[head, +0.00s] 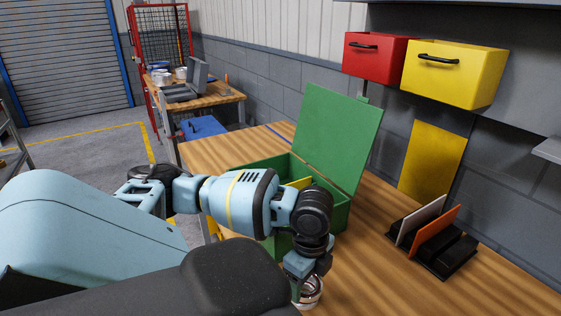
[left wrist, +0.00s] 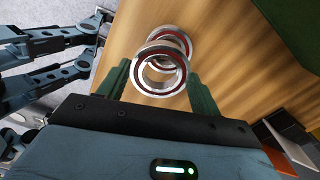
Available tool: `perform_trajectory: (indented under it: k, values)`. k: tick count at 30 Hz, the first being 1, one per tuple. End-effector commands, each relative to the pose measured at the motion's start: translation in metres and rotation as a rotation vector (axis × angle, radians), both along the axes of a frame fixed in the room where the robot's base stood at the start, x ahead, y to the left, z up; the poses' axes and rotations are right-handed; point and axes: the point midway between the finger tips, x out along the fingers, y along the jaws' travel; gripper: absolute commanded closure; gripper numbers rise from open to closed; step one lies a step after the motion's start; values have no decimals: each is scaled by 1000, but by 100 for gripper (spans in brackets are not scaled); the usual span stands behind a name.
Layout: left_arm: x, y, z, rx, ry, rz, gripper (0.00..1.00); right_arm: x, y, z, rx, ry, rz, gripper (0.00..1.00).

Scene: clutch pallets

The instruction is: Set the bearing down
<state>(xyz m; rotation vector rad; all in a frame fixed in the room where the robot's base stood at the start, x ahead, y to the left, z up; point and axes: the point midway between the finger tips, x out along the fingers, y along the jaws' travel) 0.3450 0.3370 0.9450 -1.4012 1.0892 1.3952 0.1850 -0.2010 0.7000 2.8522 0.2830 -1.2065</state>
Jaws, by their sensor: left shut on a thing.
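The bearing, a silver ring with a dark red band, is held between the green fingertips of my left gripper (left wrist: 160,84) in the left wrist view (left wrist: 141,79). My left gripper is shut on it. A second similar ring (left wrist: 172,33) shows just beyond it over the wooden table; I cannot tell whether the two touch. In the head view my left gripper (head: 307,273) points down at the table's near edge, with a silver ring (head: 313,291) under it, partly hidden. I cannot see my right gripper.
An open green box (head: 338,138) stands on the wooden table (head: 390,285), left of and behind the gripper. A black rack (head: 447,258) with a white and an orange plate stands to the right. Red (head: 372,60) and yellow (head: 452,75) bins hang above. Bare tabletop lies between box and rack.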

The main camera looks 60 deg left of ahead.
Motion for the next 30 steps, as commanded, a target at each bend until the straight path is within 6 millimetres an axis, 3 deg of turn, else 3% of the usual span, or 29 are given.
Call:
perform_trajectory:
  k: [18,24,30]
  values:
    - [30,-94,31,-2,16,981,67,-1,-4,-1,-9,1,11,69]
    - [34,-115,41,6,9,1209,67,-1,-3,-1,-8,1,9,69]
    - [35,-122,45,10,3,1307,67,-1,-1,0,-4,1,4,69]
